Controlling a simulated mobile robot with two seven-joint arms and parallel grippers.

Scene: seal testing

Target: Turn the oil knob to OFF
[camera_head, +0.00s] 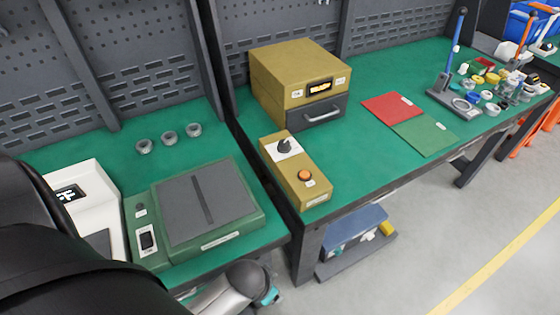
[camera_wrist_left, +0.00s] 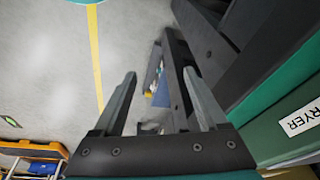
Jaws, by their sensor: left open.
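A dark knob (camera_head: 284,147) sits on a white plate on top of a small yellow control box (camera_head: 311,196), behind an orange button (camera_head: 305,175). The knob's markings are too small to read. The knob is not in the wrist view. My left gripper (camera_wrist_left: 160,100) is open and empty in the wrist view, over the floor beside the bench edge. In the head view its fingers do not show; part of my arm is at the bottom, in front of the green machine. My right gripper is not in view.
A green machine (camera_head: 249,214) with a grey lid stands left of the control box; its label shows in the wrist view (camera_wrist_left: 302,118). A yellow oven-like box (camera_head: 277,83) stands behind. Red (camera_head: 392,105) and green (camera_head: 425,135) mats lie right. Bench between is clear.

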